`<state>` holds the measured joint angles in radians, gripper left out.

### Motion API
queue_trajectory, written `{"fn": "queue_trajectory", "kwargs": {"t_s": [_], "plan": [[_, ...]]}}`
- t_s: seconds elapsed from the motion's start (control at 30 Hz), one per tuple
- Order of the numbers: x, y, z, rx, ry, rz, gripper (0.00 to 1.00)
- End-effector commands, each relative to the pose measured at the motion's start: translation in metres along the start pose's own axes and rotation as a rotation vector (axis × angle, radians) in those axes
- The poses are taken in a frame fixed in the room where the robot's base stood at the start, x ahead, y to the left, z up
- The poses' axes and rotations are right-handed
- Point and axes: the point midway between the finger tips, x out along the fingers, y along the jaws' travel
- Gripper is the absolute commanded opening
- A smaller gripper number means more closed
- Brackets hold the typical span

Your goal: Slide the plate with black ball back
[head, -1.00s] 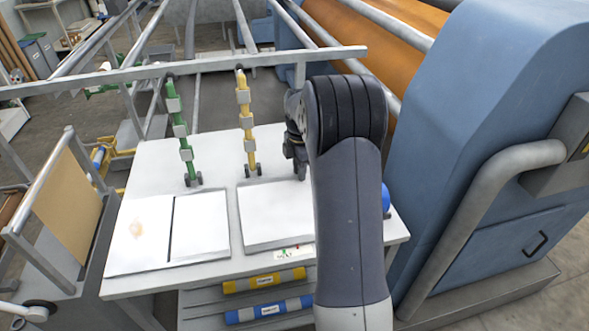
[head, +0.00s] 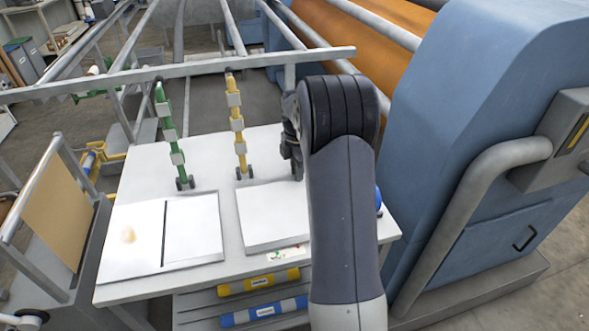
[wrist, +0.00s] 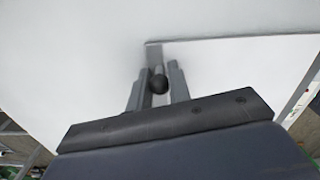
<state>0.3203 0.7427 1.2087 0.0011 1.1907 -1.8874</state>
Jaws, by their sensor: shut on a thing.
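A white plate (head: 270,222) lies flat on the right half of the white table (head: 208,148). My arm covers its right part in the head view. My gripper (head: 292,160) is low at the plate's back edge, partly hidden by my arm. In the wrist view a small black ball (wrist: 158,84) sits between the two grey fingers of my gripper (wrist: 160,76). They are shut on it. The plate's edge (wrist: 240,39) shows just beyond the fingers.
Two more white panels (head: 130,240) lie at the table's left. A green clip bar (head: 170,135) and a yellow one (head: 237,125) stand at the back. A metal rail (head: 180,73) crosses behind. A blue machine (head: 460,130) is close on the right.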

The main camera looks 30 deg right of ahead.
Motion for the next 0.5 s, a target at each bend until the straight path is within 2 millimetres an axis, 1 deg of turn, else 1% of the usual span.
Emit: {"fn": "queue_trajectory", "kwargs": {"t_s": [0.3, 0.33, 0.5], "plan": [[-0.001, 0.0002, 0.0018, 0.0, -0.004, 0.002, 0.0], [-0.001, 0.0002, 0.0018, 0.0, -0.004, 0.002, 0.21], [-0.0007, 0.0001, 0.0013, 0.0, -0.003, 0.001, 0.35]]}}
